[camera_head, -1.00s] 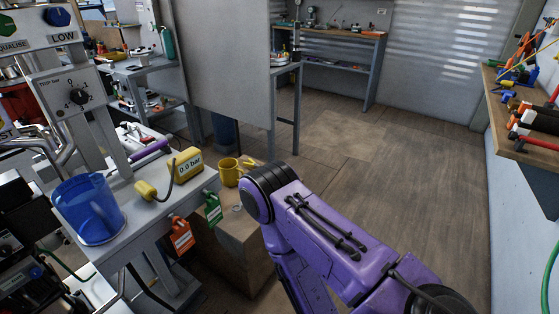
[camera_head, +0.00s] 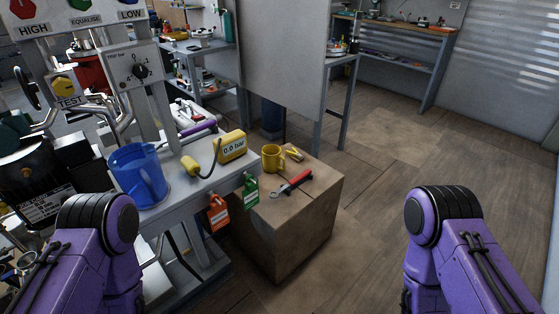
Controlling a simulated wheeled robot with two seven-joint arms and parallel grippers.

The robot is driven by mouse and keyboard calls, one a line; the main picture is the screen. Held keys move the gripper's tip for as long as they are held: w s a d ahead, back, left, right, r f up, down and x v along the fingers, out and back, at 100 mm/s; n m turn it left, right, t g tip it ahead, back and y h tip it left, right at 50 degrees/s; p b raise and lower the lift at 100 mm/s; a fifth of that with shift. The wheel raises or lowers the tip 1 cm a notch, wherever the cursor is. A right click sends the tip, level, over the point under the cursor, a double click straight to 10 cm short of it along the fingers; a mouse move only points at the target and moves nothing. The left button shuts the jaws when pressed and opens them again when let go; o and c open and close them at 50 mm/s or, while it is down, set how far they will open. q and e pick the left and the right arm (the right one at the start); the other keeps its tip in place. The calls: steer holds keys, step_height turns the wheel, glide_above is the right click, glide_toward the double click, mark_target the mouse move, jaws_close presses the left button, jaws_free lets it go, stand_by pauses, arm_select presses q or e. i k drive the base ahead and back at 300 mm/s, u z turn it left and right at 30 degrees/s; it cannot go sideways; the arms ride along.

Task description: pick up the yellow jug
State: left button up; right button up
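The yellow jug (camera_head: 271,159) stands upright on the far left part of the top of a brown box (camera_head: 318,197), beside the grey bench. Purple links of my two arms show at the lower left and lower right, well apart from the jug. Neither gripper shows in this view.
A red-handled wrench (camera_head: 292,184) and a small yellow item (camera_head: 294,154) lie beside the jug. The grey bench (camera_head: 185,203) carries a blue jug (camera_head: 139,177) and a yellow gauge (camera_head: 231,147). Orange (camera_head: 218,212) and green (camera_head: 251,192) tags hang at its edge. Floor at right is clear.

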mark_target(271, 157)
steer(key=z, duration=1.3)
steer(key=i, duration=1.9)
steer(key=u, duration=3.25)
steer(key=i, duration=0.5)
